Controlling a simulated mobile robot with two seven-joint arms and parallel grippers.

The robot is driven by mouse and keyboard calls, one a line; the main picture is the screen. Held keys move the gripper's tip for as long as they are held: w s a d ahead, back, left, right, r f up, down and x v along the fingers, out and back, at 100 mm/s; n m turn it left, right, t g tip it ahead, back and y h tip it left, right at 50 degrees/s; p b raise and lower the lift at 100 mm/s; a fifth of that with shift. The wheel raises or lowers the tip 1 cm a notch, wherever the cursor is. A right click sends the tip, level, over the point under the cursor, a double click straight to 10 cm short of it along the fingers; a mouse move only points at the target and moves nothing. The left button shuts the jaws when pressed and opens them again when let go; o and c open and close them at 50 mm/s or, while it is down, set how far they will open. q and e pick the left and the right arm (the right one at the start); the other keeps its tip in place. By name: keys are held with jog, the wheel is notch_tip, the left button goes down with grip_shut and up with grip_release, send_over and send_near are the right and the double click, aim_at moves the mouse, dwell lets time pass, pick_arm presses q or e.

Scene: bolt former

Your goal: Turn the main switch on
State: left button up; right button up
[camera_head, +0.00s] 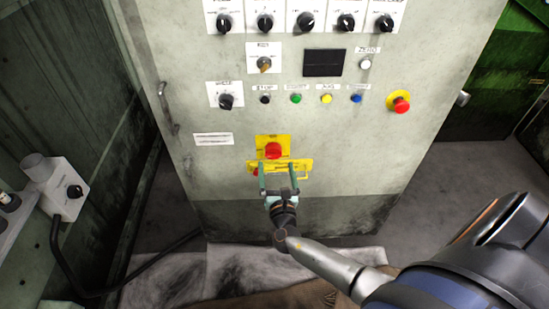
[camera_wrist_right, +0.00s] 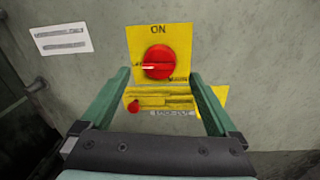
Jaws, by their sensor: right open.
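The main switch is a red rotary knob (camera_head: 273,151) on a yellow plate (camera_head: 262,140), low on the front of a grey control cabinet. In the right wrist view the red knob (camera_wrist_right: 158,62) sits in the middle of the yellow plate (camera_wrist_right: 178,32), with "ON" printed above it and a light mark on the knob's left side. My right gripper (camera_head: 278,166) is open, with its two green fingers pointing up at the cabinet just below the knob. In the right wrist view the fingers (camera_wrist_right: 160,80) stand to either side of the plate's lower part; nothing is between them in grip. My left gripper is out of view.
A yellow lockout bracket (camera_wrist_right: 165,98) with a small red part lies under the plate. Above are several black knobs, coloured buttons and a red emergency stop (camera_head: 401,103). A metal handle (camera_head: 166,105) is on the cabinet's left edge. A grey switch box (camera_head: 62,188) stands at left.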

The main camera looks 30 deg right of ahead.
aim_at(275, 156)
jog(key=x, duration=0.5)
jog(key=shift+w+b, duration=0.1)
jog(key=shift+b, duration=0.2)
jog(key=shift+d, duration=0.1)
jog(key=c, duration=1.3)
